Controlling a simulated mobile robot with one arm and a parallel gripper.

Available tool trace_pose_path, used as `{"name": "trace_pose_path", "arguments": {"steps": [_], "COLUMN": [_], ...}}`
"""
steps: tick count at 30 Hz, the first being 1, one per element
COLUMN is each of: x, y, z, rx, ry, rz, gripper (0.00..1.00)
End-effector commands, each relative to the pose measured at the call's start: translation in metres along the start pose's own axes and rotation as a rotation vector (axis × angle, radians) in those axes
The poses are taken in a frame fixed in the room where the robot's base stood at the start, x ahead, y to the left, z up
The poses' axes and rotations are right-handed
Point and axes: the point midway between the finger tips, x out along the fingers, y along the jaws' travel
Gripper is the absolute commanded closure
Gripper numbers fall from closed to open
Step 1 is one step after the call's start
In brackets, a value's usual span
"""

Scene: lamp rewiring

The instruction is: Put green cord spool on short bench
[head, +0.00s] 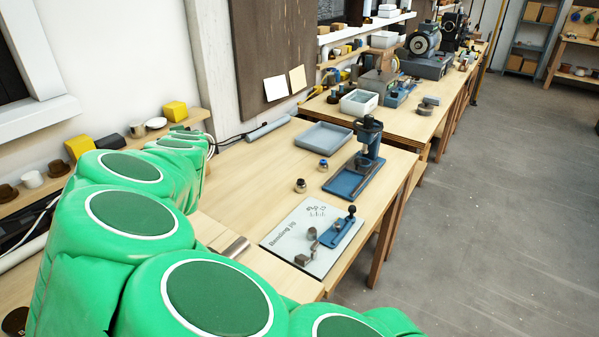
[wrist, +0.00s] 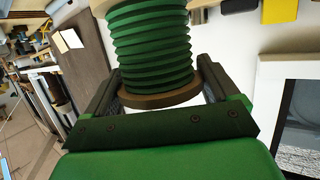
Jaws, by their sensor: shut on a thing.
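The green cord spool (wrist: 150,45) fills the top middle of the wrist view, with green cord wound in ridges above a brown wooden flange. My gripper (wrist: 158,82) is shut on it, with one dark finger on each side. The spool's far end is cut off by the picture edge. In the head view my green arm covers the lower left, and neither gripper nor spool can be made out. The nearer wooden bench (head: 245,175) looks the shorter of two benches in a row; I cannot tell surely that it is the short bench.
The nearer bench holds a grey tray (head: 323,137), a blue press (head: 360,165), a white bending board (head: 325,235) and small parts. A bare stretch lies left of them. A longer bench (head: 420,110) with machines stands behind. Open floor (head: 490,220) lies to the right.

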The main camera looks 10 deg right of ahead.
Motion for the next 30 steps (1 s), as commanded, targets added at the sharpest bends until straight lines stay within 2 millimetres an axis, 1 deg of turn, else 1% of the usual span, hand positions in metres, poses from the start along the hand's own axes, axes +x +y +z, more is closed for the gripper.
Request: {"name": "trace_pose_path", "arguments": {"steps": [8,16,23,30], "x": [-0.009,-0.022,-0.041,-0.066], "y": [0.036,0.072,0.106,0.138], "z": [0.004,0.008,0.010,0.007], "rx": [0.053,0.115,0.175,0.238], "ry": [0.003,0.001,0.000,0.002], "rz": [0.181,0.369,0.562,0.764], "gripper": [0.52,0.52,0.52,0.52]}}
